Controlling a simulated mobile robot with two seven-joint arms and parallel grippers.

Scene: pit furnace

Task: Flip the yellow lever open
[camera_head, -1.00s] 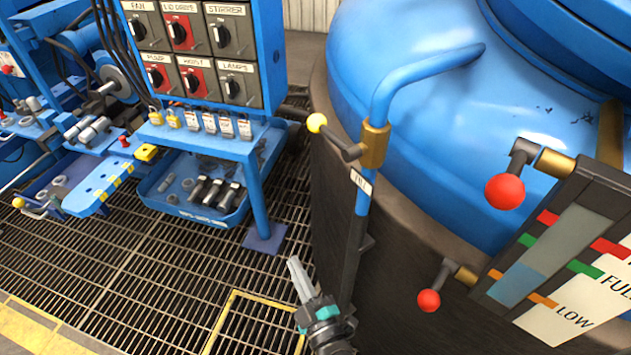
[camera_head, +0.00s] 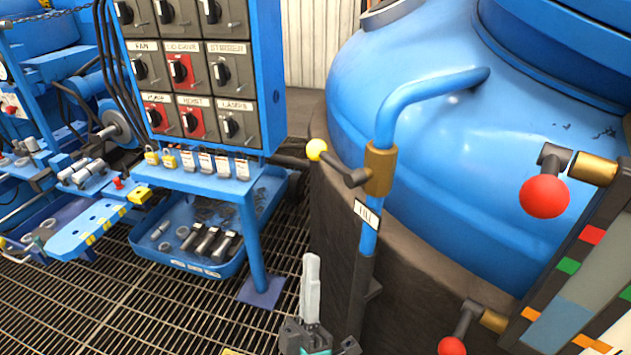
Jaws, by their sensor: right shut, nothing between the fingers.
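The yellow lever (camera_head: 318,150) has a yellow ball on a short dark arm. The arm joins a brass valve body (camera_head: 380,169) on a blue pipe (camera_head: 412,92), with a small white label (camera_head: 367,213) below. The ball points to the left, toward the switch panel. My right gripper (camera_head: 311,262) is at the bottom middle, fingers pointing up, shut and empty. In the picture it is well below the lever and apart from it. My left gripper is out of view.
A dark pit wall (camera_head: 440,250) and blue vessel (camera_head: 450,150) fill the right. Red-ball levers (camera_head: 543,196) stand beside a level gauge (camera_head: 590,270). A switch panel (camera_head: 195,70) and a blue tray of bolts (camera_head: 205,262) are left. Open grating (camera_head: 130,310) lies below.

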